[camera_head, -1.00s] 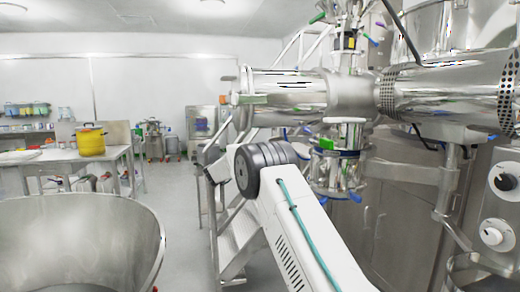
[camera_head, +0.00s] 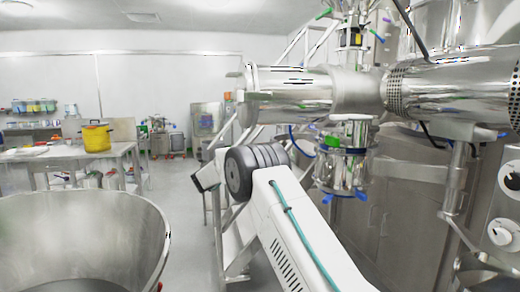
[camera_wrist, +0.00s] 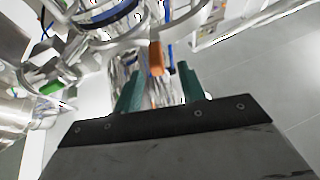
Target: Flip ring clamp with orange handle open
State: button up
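The orange handle (camera_wrist: 155,58) shows in the wrist view, just ahead of the gap between my fingertips. A smaller orange streak lies lower between the fingers. My gripper (camera_wrist: 159,72) has two teal fingers standing apart with the handle between their lines; I see no contact. Shiny metal ring-shaped parts (camera_wrist: 108,38) lie above and left of the handle, but I cannot tell which is the clamp or whether it is open. In the head view, my arm hides or crowds this spot, and neither the orange handle nor my fingers can be made out.
A horizontal steel cylinder (camera_head: 290,98) and a smaller steel vessel with blue handles (camera_head: 340,170) stand beyond my arm. A large steel bowl (camera_head: 80,235) is at lower left. A yellow pot (camera_head: 96,138) sits on a table behind. Open floor lies between bowl and stairs.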

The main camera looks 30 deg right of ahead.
jog(key=shift+a+f, duration=0.2)
jog(key=shift+a, duration=0.3)
